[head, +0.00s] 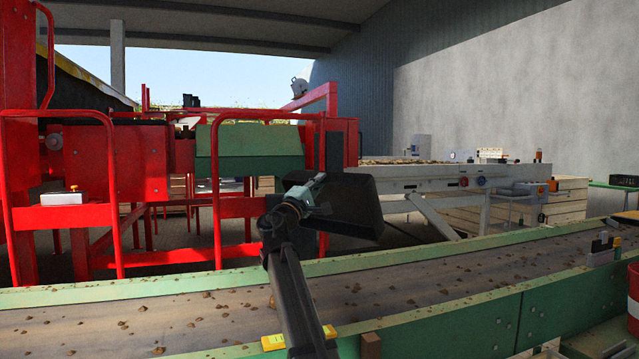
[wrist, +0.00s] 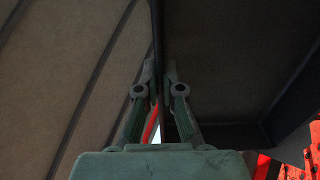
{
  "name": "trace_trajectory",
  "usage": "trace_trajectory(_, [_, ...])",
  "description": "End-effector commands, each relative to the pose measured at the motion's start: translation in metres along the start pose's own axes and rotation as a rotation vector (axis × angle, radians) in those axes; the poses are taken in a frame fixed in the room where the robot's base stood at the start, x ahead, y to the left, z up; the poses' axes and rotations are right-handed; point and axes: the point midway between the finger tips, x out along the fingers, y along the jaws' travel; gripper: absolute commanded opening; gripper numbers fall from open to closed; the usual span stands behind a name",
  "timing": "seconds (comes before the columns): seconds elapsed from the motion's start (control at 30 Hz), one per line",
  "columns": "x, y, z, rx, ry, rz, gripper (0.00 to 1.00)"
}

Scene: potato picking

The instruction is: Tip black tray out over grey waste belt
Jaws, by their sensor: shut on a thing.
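The black tray (head: 350,208) hangs tilted in the middle of the head view, with its dark broad side toward me. Its contents, if any, are hidden. My gripper (head: 318,183) is shut on the tray's upper left rim. In the wrist view the fingers (wrist: 158,78) pinch a thin edge, with a dark tray wall (wrist: 220,55) to the right. The grey-brown waste belt (head: 200,305), scattered with small clods, runs across the foreground. The tray appears near the belt's far green side wall and above it; how far over the belt it is I cannot tell.
Red machine framing with rails (head: 215,190) stands behind the belt at left. A pale conveyor table (head: 410,172) is behind at right. A yellow block (head: 300,337) and a brown block (head: 371,345) sit on the near green wall. Small boxes (head: 602,250) stand at the belt's right.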

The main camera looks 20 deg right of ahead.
Motion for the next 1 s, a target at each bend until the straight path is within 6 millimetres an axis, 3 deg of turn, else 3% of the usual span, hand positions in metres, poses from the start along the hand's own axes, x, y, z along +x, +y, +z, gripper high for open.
trace_trajectory(0.53, [0.018, 0.033, 0.0, 0.0, 0.0, 0.0, 0.0])
trace_trajectory(1.0, [0.02, 0.036, 0.0, 0.0, -0.001, -0.009, 0.0])
